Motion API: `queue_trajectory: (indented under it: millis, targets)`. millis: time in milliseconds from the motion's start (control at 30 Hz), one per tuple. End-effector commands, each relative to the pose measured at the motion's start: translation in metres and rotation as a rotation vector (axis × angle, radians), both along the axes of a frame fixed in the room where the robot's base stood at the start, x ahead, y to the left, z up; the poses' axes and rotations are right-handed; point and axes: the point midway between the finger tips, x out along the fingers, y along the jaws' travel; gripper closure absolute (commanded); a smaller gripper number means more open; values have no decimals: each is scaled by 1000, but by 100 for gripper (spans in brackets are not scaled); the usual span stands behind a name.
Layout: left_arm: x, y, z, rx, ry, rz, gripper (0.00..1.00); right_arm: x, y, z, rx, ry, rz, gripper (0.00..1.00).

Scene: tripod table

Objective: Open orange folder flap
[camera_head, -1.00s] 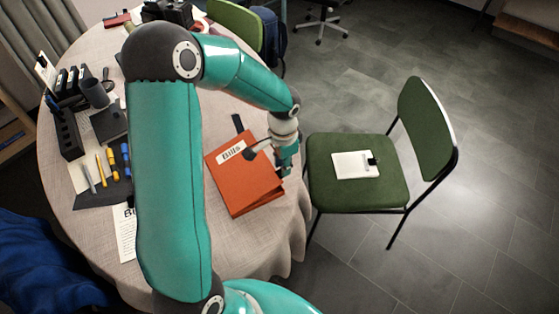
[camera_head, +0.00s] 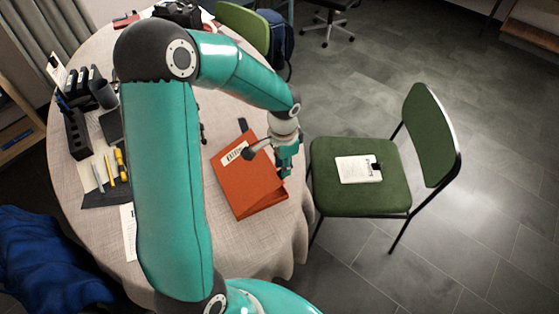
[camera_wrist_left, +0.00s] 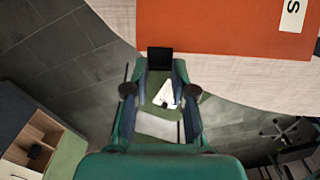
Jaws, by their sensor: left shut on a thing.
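The orange folder (camera_head: 240,187) lies on the round table near its right edge. A white label (camera_head: 234,153) is on its cover. My left gripper (camera_head: 285,172) is at the folder's right edge, shut on the edge of the flap. The arm hides part of that edge. In the left wrist view the folder (camera_wrist_left: 225,28) fills the top, its edge right against the dark fingertip (camera_wrist_left: 160,60). How far the flap is raised cannot be told. My right gripper is not in view.
A green chair (camera_head: 360,190) with a white notepad (camera_head: 357,169) stands close to the table's right side. Pens (camera_head: 110,170) and a dark organizer (camera_head: 76,135) are on the left of the cloth-covered table (camera_head: 215,240). My left arm hides the table's middle.

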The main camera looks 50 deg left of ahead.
Motion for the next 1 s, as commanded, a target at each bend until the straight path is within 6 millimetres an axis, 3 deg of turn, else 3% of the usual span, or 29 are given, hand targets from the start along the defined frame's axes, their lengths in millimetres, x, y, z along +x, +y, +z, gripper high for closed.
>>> queue_trajectory:
  millis: [1000]
  targets:
    - [-24,7,34,0,1,0,82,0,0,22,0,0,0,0]
